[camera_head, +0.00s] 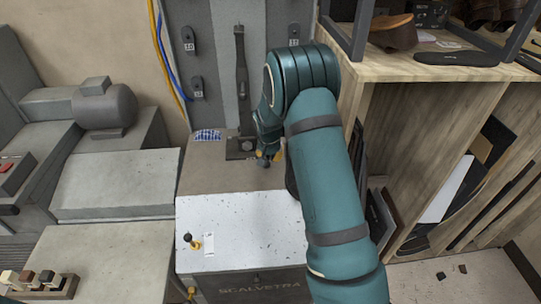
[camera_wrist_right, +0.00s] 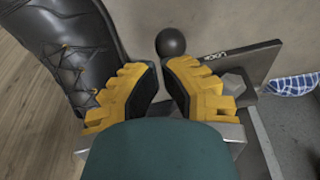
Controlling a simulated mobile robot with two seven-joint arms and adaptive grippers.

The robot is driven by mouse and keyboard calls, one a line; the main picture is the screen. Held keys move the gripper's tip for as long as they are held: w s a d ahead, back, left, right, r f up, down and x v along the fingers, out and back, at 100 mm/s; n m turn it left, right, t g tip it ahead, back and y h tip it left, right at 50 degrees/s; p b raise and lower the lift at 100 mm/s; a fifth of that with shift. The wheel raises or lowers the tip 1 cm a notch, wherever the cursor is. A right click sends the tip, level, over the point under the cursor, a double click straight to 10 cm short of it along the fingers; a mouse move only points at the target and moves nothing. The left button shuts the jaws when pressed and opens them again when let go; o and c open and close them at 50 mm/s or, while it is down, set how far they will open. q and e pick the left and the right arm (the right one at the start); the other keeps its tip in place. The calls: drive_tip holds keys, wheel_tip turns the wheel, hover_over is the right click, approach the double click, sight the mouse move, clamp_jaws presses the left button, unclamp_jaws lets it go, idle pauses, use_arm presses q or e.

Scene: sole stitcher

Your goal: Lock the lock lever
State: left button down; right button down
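In the right wrist view, a black ball knob (camera_wrist_right: 171,42) sits just past the gap between my fingertips. Beside it is a dark plate (camera_wrist_right: 240,62) with white lettering that seems to read LOCK. My right gripper (camera_wrist_right: 164,78) has yellow pads, is open with nothing between its fingers, and points at the knob. In the head view, my right gripper (camera_head: 266,158) is beside the dark bracket (camera_head: 240,148) on the machine, and the knob is not clearly seen there. The knob's stem is hidden. My left gripper is not in view.
A black laced boot (camera_wrist_right: 65,50) stands close to my right gripper's left finger. A blue checked cloth (camera_wrist_right: 292,85) lies to the right. In the head view, a white-topped box (camera_head: 240,225) carries another small black-knobbed lever (camera_head: 188,238). A wooden shelf (camera_head: 430,100) stands right of my arm.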

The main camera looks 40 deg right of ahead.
drive_tip(key=shift+s+f, duration=0.1)
drive_tip(key=v, duration=1.2)
idle(0.4)
drive_tip(key=s+a+f+n+y, duration=0.1)
drive_tip(key=a+f, duration=0.3)
drive_tip(key=f, duration=0.1)
drive_tip(key=s+a+f+n+y, duration=0.1)
drive_tip(key=s+a+f, duration=0.1)
drive_tip(key=a+f, duration=0.3)
drive_tip(key=s+a+f+n, duration=0.1)
drive_tip(key=a+f, duration=0.3)
drive_tip(key=f, duration=0.1)
drive_tip(key=shift+s+a+f+y, duration=0.15)
drive_tip(key=shift+s+a+y, duration=0.1)
drive_tip(key=shift+s+y, duration=0.15)
drive_tip(key=s+a+f, duration=0.2)
drive_tip(key=s+a+f+n+y, duration=0.1)
drive_tip(key=s+a, duration=0.1)
drive_tip(key=a, duration=0.1)
drive_tip(key=s+a+f+n, duration=0.1)
drive_tip(key=s+a+f, duration=0.1)
drive_tip(key=a, duration=0.1)
drive_tip(key=shift+f+y, duration=0.3)
drive_tip(key=shift+f, duration=0.05)
drive_tip(key=s+a+f+n+y, duration=0.1)
drive_tip(key=s+a+f, duration=0.1)
drive_tip(key=s+a, duration=0.6)
drive_tip(key=shift+s+a+f+n+g+y, duration=0.3)
drive_tip(key=shift+s+n, duration=0.1)
drive_tip(key=shift+s, duration=0.3)
